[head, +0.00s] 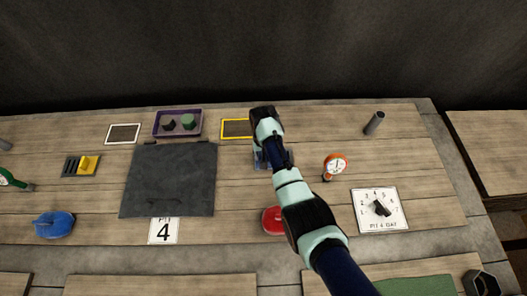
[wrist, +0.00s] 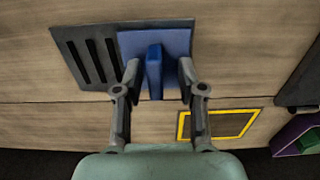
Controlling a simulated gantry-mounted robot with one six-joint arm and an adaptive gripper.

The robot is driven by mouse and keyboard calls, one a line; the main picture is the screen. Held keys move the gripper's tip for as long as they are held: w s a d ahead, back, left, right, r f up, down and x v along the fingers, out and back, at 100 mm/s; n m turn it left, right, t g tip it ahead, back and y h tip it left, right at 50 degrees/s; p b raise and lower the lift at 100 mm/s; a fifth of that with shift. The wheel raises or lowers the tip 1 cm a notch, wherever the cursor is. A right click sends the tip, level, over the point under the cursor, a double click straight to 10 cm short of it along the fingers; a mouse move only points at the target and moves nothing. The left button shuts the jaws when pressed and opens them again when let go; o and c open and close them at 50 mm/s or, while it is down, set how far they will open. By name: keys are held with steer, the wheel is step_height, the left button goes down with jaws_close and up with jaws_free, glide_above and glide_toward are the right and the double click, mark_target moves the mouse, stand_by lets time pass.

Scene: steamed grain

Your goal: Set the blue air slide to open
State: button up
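The blue air slide (wrist: 180,46) is a square blue plate with an upright fin-like handle (wrist: 153,72), on a dark base plate (wrist: 62,40). In the wrist view it sits at the right part of the base, with several bare slots (wrist: 98,60) to its left. My gripper (wrist: 158,76) is open, one finger on each side of the handle, with a gap visible on both sides. Whether the fingertips touch the blue plate cannot be told. In the head view my arm hides most of the slide (head: 257,160).
A yellow-framed panel (head: 236,119) and a purple tray (head: 203,122) with two small objects lie left of my gripper in the head view. A red object (head: 272,220) is close to my arm. A gauge (head: 335,165) and a dial plate (head: 364,212) lie right. A yellow slide (head: 87,164) is far left.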

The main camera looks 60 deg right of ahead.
step_height(320, 180, up, 12)
stand_by(0.3)
steer(key=shift+f, duration=0.1)
stand_by(0.3)
